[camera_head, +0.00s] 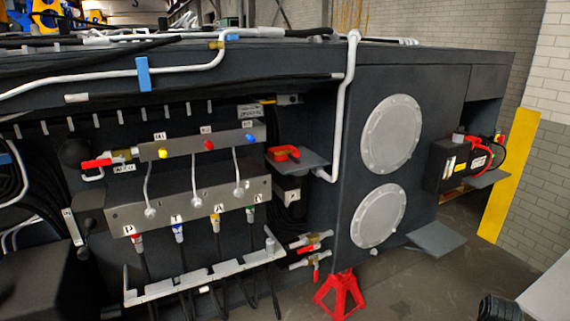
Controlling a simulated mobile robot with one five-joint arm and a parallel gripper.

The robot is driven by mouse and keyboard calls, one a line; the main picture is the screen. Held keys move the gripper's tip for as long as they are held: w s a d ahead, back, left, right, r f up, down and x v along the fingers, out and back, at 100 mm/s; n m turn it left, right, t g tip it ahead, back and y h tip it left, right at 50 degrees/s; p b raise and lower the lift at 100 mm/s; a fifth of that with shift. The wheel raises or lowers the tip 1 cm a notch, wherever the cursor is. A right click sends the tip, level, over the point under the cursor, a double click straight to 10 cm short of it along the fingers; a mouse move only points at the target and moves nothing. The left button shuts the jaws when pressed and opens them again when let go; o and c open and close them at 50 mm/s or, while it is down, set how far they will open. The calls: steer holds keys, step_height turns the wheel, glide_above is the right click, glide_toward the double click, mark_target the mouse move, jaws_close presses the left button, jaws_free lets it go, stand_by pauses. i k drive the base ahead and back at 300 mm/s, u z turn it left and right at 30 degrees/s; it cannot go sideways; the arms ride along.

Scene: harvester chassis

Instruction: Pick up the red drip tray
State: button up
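The red drip tray (280,153) is a small, shallow red piece. It rests on a small grey shelf (312,160) that juts from the dark chassis, just right of the valve blocks. It sits at the shelf's left part, and its inside looks darker. Nothing is holding it. My gripper does not show in this view.
Left of the shelf are a metal valve block (190,203) and a lower hose rack (205,278). A white pipe (342,105) runs down close to the shelf's right side. A red jack stand (340,293) and red-handled valves (310,247) are below.

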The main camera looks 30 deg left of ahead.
mark_target(283, 152)
steer(key=u, duration=2.1)
steer(key=i, duration=0.95)
steer(key=z, duration=0.05)
